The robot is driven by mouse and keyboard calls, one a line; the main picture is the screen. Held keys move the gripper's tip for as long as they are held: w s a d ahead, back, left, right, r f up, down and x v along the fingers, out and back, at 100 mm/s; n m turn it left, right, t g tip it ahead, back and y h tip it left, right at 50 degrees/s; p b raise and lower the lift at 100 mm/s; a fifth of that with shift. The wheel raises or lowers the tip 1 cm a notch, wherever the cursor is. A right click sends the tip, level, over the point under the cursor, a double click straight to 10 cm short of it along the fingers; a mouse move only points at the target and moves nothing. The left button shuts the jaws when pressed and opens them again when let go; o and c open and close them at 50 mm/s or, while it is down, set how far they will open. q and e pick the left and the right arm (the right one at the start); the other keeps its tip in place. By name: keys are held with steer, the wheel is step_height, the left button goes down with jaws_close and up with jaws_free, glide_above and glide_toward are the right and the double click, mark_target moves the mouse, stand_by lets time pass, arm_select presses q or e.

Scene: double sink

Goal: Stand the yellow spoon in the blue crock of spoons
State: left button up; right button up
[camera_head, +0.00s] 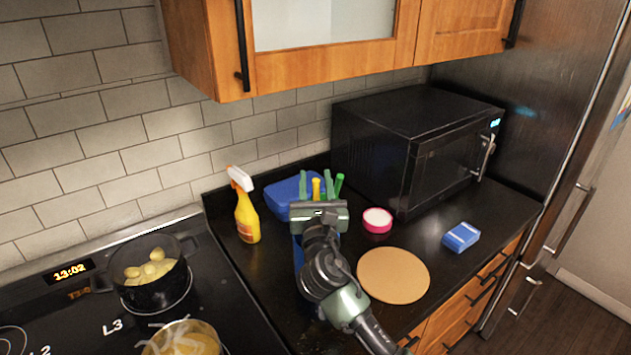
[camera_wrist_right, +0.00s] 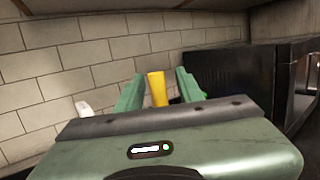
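My right gripper (camera_head: 317,184) points away from me over the counter, its two green fingers apart. The yellow spoon (camera_head: 316,191) stands upright between them; in the right wrist view its handle (camera_wrist_right: 157,89) shows between the fingers (camera_wrist_right: 158,84), with gaps beside it. The blue crock (camera_head: 298,255) is mostly hidden behind my right arm; only a blue strip shows below the gripper. A green handle (camera_head: 339,184) stands just right of the fingers. The yellow spoon's lower end is hidden, so I cannot tell whether it is in the crock. My left gripper is out of view.
A yellow spray bottle (camera_head: 247,212) stands left of a blue basin (camera_head: 281,193). A pink-rimmed pot (camera_head: 377,220), a round board (camera_head: 393,276), a blue sponge (camera_head: 461,237) and a black microwave (camera_head: 410,145) are to the right. Pots (camera_head: 153,285) stand on the hob.

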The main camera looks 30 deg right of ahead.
steer(key=b+v, duration=0.1)
steer(key=v, duration=0.6)
steer(key=shift+f+b, duration=0.1)
steer(key=shift+b, duration=0.3)
steer(key=shift+s+a, duration=0.2)
steer(key=shift+s, duration=0.15)
